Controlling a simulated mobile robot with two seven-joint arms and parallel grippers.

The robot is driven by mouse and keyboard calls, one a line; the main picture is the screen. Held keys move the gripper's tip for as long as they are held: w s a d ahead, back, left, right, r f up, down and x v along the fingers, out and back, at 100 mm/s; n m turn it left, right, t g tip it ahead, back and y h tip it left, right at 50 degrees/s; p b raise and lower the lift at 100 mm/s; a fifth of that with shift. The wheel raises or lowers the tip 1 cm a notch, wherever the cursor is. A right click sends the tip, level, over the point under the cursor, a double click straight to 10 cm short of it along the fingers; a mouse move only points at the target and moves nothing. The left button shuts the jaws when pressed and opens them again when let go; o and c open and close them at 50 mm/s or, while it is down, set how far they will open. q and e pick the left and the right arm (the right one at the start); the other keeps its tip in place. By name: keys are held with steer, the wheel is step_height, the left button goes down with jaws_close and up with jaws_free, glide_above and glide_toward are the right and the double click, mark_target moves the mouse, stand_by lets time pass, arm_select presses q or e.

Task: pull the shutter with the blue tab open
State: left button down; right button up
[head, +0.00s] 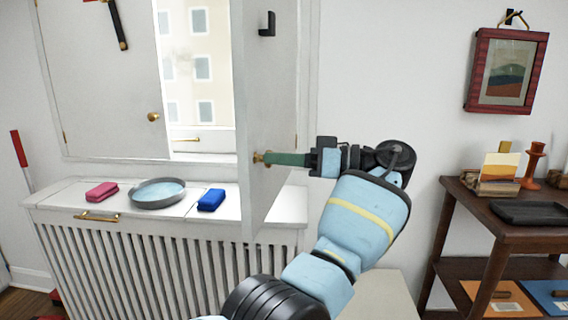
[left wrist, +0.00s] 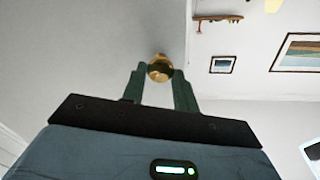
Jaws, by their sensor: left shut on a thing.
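The right-hand shutter (head: 253,120) stands swung out from the window, seen nearly edge-on in the head view. My left gripper (head: 268,158) is shut on its brass knob (head: 258,157). In the left wrist view the green fingers of this gripper (left wrist: 158,85) sit on both sides of the round knob (left wrist: 159,68). The left-hand shutter (head: 103,80) lies across the left of the window, with a brass knob (head: 153,116) near its right edge. I see no blue tab on either shutter. My right gripper is not in view.
Below the window, a radiator cover (head: 185,256) bears a pink block (head: 101,192), a grey dish (head: 158,193) and a blue block (head: 211,200). A dark wooden shelf table (head: 507,232) stands right. A framed picture (head: 506,70) hangs above it.

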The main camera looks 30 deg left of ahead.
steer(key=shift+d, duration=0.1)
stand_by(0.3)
arm_select(q)
steer(key=c, duration=1.1)
jaws_free()
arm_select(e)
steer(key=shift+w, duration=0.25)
